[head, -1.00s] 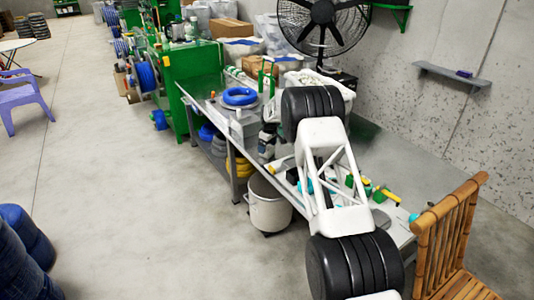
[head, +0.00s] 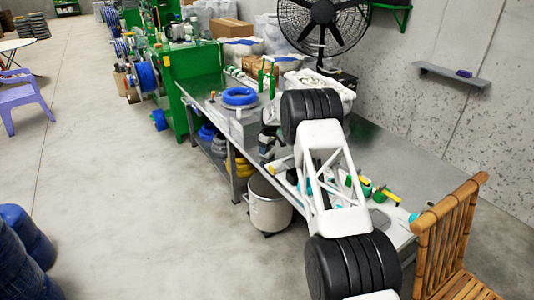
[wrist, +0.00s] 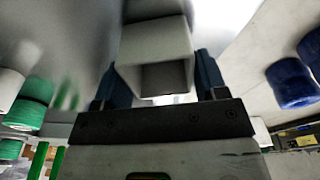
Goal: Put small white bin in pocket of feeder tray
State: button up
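The small white bin (wrist: 155,45) is between the two dark blue fingers of my gripper (wrist: 163,80) in the wrist view, its open hollow facing the camera. The fingers press along its left and right sides, and it is held off any surface that I can make out. In the head view my white and black arm reaches over the bench; dark parts beside its far end are too small to read, and I cannot make out the bin there. I cannot pick out the feeder tray or its pocket for certain in either view.
A blue cable coil (head: 240,97) lies on the metal bench (head: 205,88), with two green posts behind it. Tools with green and yellow parts (head: 385,194) lie right of my arm. A white bucket (head: 268,205) stands below. A bamboo chair (head: 450,235) is at the right.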

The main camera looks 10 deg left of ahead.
jog(key=c, duration=0.5)
notch_tip(320, 180, up, 10)
dwell(0.6)
dwell(0.5)
